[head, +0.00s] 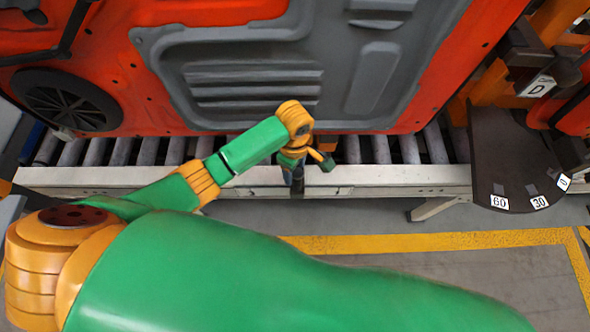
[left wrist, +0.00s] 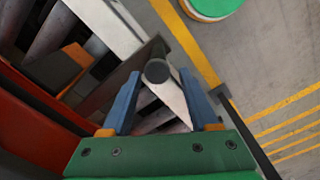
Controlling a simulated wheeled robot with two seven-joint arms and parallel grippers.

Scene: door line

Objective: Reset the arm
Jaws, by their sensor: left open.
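My left arm comes in from the left in the head view, green with orange joints, and bends down at its wrist over the conveyor's pale front rail (head: 400,178). My left gripper (head: 294,186) is small and partly hidden there, at the rail in front of the red door panel (head: 210,12). In the left wrist view the left gripper (left wrist: 162,74) shows two blue fingers spread apart. A dark round-ended piece (left wrist: 157,71) shows between the fingers; I cannot tell whether they touch it. My right gripper is not in view.
The door panel with its grey inner lining (head: 355,60) stands over the conveyor rollers (head: 408,149). A dark plate with number labels (head: 515,165) stands at the right, beside orange machinery. A yellow floor line (head: 430,240) crosses open grey floor in front.

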